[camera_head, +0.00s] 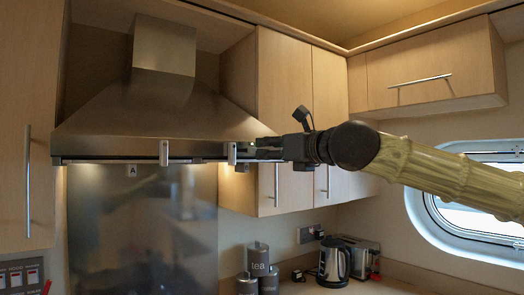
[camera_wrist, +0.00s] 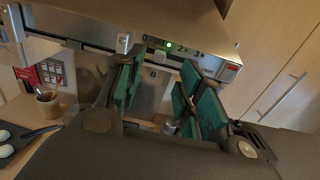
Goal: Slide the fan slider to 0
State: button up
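A steel range hood (camera_head: 150,110) has a front strip marked 0, 2 and 3, with a lit green light (camera_wrist: 168,45) between 0 and 2. A pale slider knob (camera_wrist: 160,57) sits just below the light, above a tag marked B. Another pale upright knob (camera_wrist: 123,43) is further left on the strip. In the head view, one knob (camera_head: 164,152) is left and another (camera_head: 232,153) is beside my fingertips. Which is the fan slider I cannot tell. My gripper (camera_wrist: 162,85) is open, with green pads either side of the B knob; contact is not clear.
Wooden cabinets (camera_head: 285,90) stand close behind and right of my gripper. A steel backsplash (camera_head: 140,230) lies below the hood. A kettle (camera_head: 334,262), a toaster (camera_head: 362,255) and canisters (camera_head: 258,260) stand on the counter below. An oval porthole (camera_head: 475,195) is at right.

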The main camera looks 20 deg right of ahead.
jog(key=shift+v, duration=2.75)
